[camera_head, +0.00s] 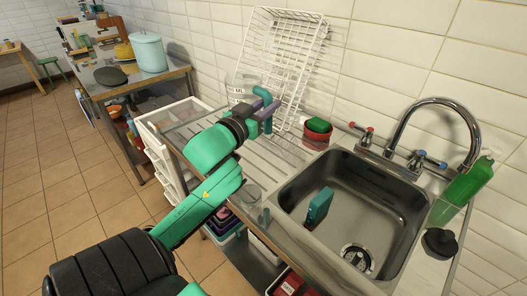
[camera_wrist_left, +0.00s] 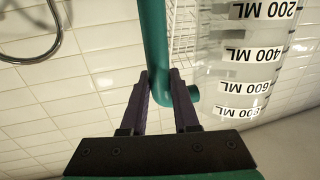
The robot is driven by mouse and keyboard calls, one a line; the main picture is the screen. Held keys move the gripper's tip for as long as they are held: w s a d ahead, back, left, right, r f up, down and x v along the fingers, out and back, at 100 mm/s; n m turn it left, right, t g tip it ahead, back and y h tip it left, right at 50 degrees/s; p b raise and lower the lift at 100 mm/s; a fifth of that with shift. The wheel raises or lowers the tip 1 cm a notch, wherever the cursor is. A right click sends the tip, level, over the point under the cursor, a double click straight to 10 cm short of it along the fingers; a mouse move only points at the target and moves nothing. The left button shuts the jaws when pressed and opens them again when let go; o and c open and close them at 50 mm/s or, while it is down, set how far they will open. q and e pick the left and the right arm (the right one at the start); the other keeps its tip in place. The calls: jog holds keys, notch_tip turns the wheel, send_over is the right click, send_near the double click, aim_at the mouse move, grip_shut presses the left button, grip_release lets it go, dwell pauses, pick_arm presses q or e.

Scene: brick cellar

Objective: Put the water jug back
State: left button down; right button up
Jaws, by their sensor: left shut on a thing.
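The water jug (camera_head: 241,84) is clear, with black-on-white ML labels and a teal handle (camera_head: 265,97). It is over the back left of the ridged drainboard (camera_head: 190,130), in front of the white wire rack. My left gripper (camera_head: 262,112) is shut on the handle. In the left wrist view the dark fingers (camera_wrist_left: 161,88) close around the teal handle, and the labelled jug wall (camera_wrist_left: 250,75) is to the right. The arm hides the jug's lower part, so I cannot tell whether it touches the drainboard. My right gripper is not in view.
The sink (camera_head: 350,215) holds a teal object (camera_head: 319,207). A tall tap (camera_head: 430,102) and a green bottle (camera_head: 465,180) stand right. The wire rack (camera_head: 285,50) and red cup (camera_head: 318,136) are behind. A clear glass (camera_head: 248,194) stands near the front edge.

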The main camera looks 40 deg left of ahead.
aim_at(265, 127)
pick_arm(q)
jog(key=f, duration=0.3)
jog(key=s+f, duration=0.1)
jog(key=f, duration=0.2)
jog(key=shift+s+b, duration=0.1)
jog(key=shift+b, duration=0.2)
notch_tip(265, 127, down, 10)
jog(key=shift+w+r+b, duration=0.2)
jog(key=shift+w+b, duration=0.2)
jog(key=shift+w, duration=0.05)
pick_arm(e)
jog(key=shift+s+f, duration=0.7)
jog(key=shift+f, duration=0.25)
pick_arm(q)
jog(key=c, duration=0.7)
grip_release()
jog(key=shift+o, duration=0.2)
jog(key=shift+d, duration=0.1)
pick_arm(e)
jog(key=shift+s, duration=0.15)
pick_arm(q)
jog(key=shift+s, duration=0.1)
